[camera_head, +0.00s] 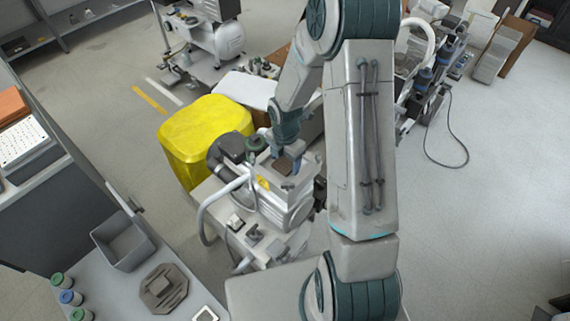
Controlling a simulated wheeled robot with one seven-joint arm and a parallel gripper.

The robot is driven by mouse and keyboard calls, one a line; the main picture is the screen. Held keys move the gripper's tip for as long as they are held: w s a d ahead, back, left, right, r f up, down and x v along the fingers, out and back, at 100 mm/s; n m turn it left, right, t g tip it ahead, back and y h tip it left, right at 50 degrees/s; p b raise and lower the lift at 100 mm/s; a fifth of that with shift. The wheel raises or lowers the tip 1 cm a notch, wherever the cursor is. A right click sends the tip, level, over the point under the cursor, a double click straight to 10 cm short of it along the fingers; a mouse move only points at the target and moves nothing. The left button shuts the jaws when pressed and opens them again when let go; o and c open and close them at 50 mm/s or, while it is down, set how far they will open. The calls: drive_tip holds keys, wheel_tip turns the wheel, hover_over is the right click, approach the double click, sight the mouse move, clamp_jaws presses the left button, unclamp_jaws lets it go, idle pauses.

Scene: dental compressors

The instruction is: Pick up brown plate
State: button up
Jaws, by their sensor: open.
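A small brown, flat, squarish piece (283,167), which looks like the brown plate, is on top of the grey compressor unit (280,205) near the picture's middle. My gripper (291,161) points down right at this piece. Its fingers are small and partly hidden, and I cannot tell whether they touch it. The gripper is open. A flat grey-brown octagonal object (164,288) lies on the light table at the lower left, far from my gripper.
A yellow bin (203,142) stands left of the compressor. A curved grey hose (205,212) is on its near left side. A grey open box (123,243) and several small jars (68,297) are on the lower-left table. Floor at right is largely clear.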

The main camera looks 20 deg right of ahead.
drive_tip(key=c, duration=0.8)
drive_tip(key=shift+r, duration=0.1)
drive_tip(key=shift+c, duration=0.2)
